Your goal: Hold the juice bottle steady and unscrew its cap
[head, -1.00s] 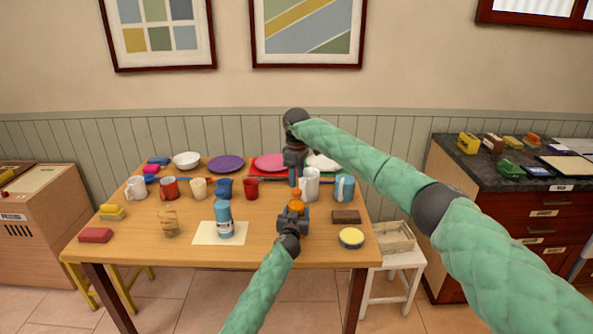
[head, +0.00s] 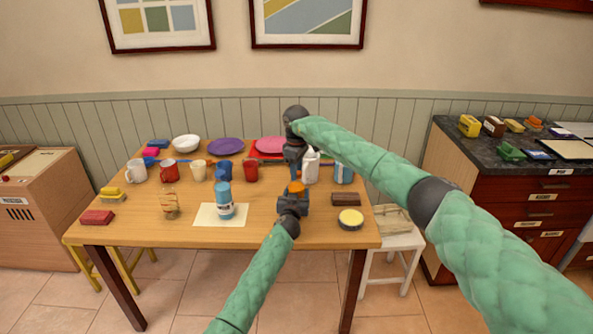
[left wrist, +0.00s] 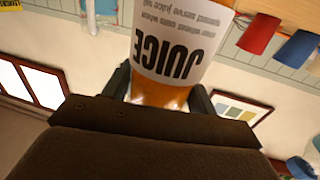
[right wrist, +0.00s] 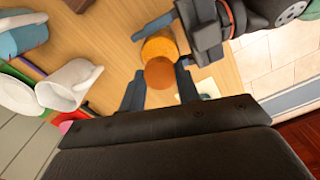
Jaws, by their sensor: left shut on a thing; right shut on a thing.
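The juice bottle (head: 296,188) is orange with a white label, held above the table's front half. My left gripper (head: 294,200) is shut on it. In the left wrist view the bottle (left wrist: 172,50) sits between the fingers, its "JUICE" label upside down in the picture. My right gripper (head: 295,166) is directly above, pointing down. In the right wrist view the brownish-orange cap (right wrist: 160,73) is between its fingers, with the orange bottle (right wrist: 158,46) beyond. The right gripper is shut on the cap. Whether the cap has turned cannot be told.
The wooden table (head: 130,222) holds a blue bottle (head: 224,202) on a pale mat, a glass (head: 170,205), a yellow-topped tin (head: 350,218) and a brown block (head: 346,199). Mugs and plates line the back, with a white jug (head: 311,168) close behind my grippers.

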